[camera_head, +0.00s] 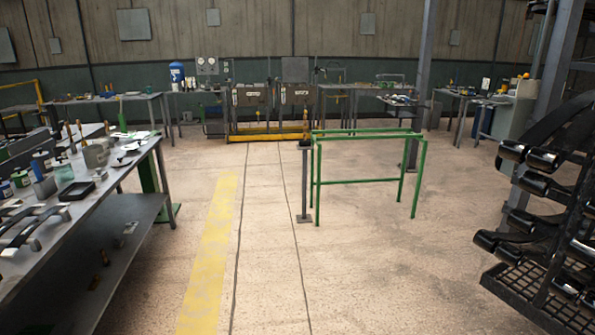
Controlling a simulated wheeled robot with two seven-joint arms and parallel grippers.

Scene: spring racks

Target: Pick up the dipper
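I cannot pick out the dipper with certainty. Small dark and metal items (130,147), some perhaps with handles, lie near the far end of the long workbench (120,172) on the left. They are too small to tell apart. Neither of my grippers is in view.
The workbench also holds a grey pot (96,154), bottles, a black tray (77,190) and curved dark pieces (22,228). A green frame (365,182) stands mid-floor. A black rack (545,235) stands at right. The floor (265,270) in front is clear.

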